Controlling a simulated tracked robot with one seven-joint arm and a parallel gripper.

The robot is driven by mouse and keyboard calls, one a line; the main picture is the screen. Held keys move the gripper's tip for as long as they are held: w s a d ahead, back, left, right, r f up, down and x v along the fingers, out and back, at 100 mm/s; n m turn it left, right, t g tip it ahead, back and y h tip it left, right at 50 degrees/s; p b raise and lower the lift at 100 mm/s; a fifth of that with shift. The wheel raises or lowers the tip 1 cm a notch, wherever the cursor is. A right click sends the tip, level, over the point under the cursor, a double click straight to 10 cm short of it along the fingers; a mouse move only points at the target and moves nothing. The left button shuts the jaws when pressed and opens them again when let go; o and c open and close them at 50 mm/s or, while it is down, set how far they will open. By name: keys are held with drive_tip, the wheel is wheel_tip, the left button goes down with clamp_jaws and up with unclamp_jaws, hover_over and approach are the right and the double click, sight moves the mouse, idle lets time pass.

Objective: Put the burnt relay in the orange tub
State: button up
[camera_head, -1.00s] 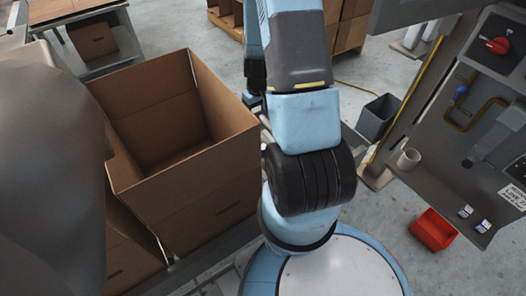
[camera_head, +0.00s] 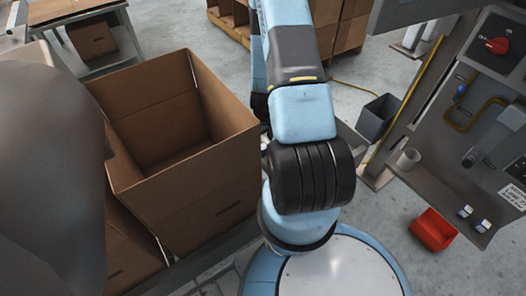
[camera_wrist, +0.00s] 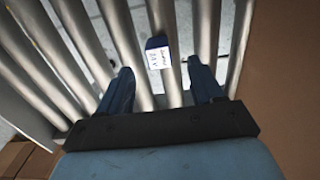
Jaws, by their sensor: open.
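A small blue block with a white printed label (camera_wrist: 158,53) rests on the metal rollers in the wrist view; it looks like a relay, but I cannot tell if it is burnt. My gripper (camera_wrist: 161,72) is open, its two dark blue fingers on either side of the line to the block, which lies just beyond the fingertips. Nothing is between the fingers. The head view does not show my gripper. An orange-red tub (camera_head: 433,231) sits on the floor at the right. Two small blue pieces with pale labels lie on the grey bench, a nearer one (camera_head: 482,225) and another (camera_head: 465,211).
The roller conveyor (camera_wrist: 125,45) has gaps between its rollers. A brown cardboard surface (camera_wrist: 285,80) stands close on the right in the wrist view. An open carton (camera_head: 225,120) stands left of my arm. A grey bin (camera_head: 377,120) and a bench (camera_head: 440,165) are to the right.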

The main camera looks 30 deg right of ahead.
sight(263, 146)
drive_tip(key=shift+w+d+f, duration=0.1)
drive_tip(key=shift+f, duration=1.65)
drive_tip(key=shift+w+d+f, duration=0.1)
drive_tip(key=shift+f, duration=1.6)
drive_tip(key=shift+c, duration=0.2)
drive_tip(key=c, duration=1.1)
